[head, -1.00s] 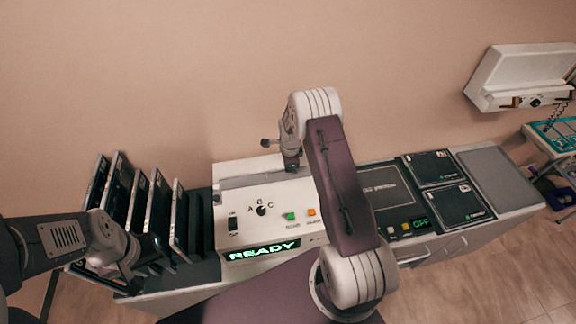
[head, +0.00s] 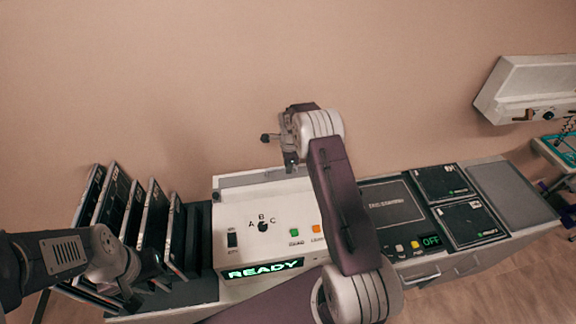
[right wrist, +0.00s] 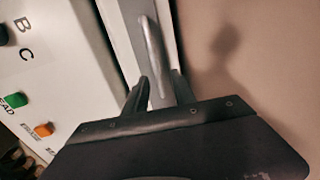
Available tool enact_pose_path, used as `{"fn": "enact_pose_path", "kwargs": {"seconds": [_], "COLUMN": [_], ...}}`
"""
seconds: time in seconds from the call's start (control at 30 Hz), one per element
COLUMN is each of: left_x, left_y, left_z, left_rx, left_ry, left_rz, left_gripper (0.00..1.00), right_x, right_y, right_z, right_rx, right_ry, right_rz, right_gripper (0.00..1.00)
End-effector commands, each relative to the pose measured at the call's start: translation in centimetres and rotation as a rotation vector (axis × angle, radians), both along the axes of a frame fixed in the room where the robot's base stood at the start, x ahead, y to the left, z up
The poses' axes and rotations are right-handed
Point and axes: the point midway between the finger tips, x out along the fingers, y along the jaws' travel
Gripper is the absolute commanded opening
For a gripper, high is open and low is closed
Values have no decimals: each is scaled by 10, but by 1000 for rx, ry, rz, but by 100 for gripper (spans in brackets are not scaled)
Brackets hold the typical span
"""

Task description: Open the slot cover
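The white reader machine (head: 225,214) has a lit READY display, an A-B-C dial and green and orange buttons. Its slot cover (head: 245,180) is a grey strip along the back of the top and looks closed. My right gripper (head: 291,164) is over the right part of that strip, partly hiding it. In the right wrist view, a pale bar-like handle (right wrist: 151,50) reaches between the fingers of my right gripper (right wrist: 158,90), which stand apart. Contact with it cannot be made out. My left gripper (head: 132,296) is low beside the cassette rack; its fingers are unclear.
Several dark upright cassettes (head: 150,214) stand in a rack left of the machine. To the right are a panel with an OFF display (head: 431,241), flat black cassettes (head: 443,182) and a grey pad (head: 510,194). The wall is close behind the counter.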

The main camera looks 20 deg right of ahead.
Motion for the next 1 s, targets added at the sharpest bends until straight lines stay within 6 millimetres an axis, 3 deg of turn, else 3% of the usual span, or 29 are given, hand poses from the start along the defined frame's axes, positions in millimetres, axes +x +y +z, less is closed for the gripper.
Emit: {"fn": "enact_pose_path", "kwargs": {"seconds": [0.27,0.37,0.7,1.0], "left_x": [0,0,0,0], "left_y": [0,0,0,0], "left_z": [-2,-9,-30,-30], "left_rx": [0,0,0,0], "left_ry": [0,0,0,0], "left_rz": [0,0,0,0], "left_gripper": [36,36,36,36], "right_x": [-1,-3,-17,-20], "right_y": [0,1,5,5], "right_z": [0,12,80,90], "right_rx": [1,0,-1,0], "right_ry": [2,-1,-4,0], "right_rz": [0,0,0,0], "right_gripper": [31,31,31,31]}}
